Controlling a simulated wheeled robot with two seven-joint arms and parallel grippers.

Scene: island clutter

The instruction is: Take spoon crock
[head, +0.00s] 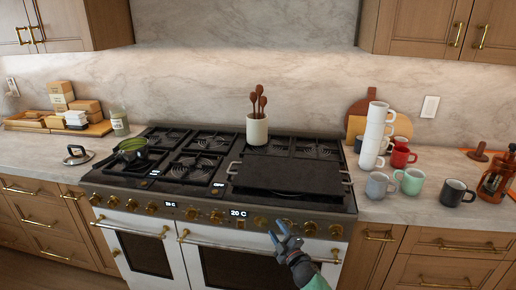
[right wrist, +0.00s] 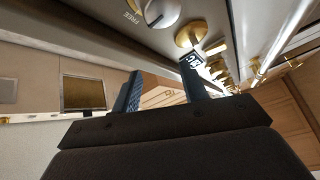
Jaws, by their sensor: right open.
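The spoon crock (head: 257,130) is a cream-white cylinder with several dark brown wooden spoons (head: 258,100) standing in it. It stands upright at the back middle of the stove top, behind the black griddle plate. My right gripper (head: 284,232) is in front of the stove, low by the knobs, well short of the crock and below it. Its jaws are open and empty. In the right wrist view its two fingers (right wrist: 163,92) are apart, facing the stove front, and the crock does not show there. My left gripper is not in view.
The black griddle (head: 290,175) with side handles lies between my gripper and the crock. A green pan (head: 131,150) sits on the left burners. Stacked white cups (head: 374,137) and several mugs stand on the right counter. Gold knobs (head: 259,221) and oven handles stick out in front.

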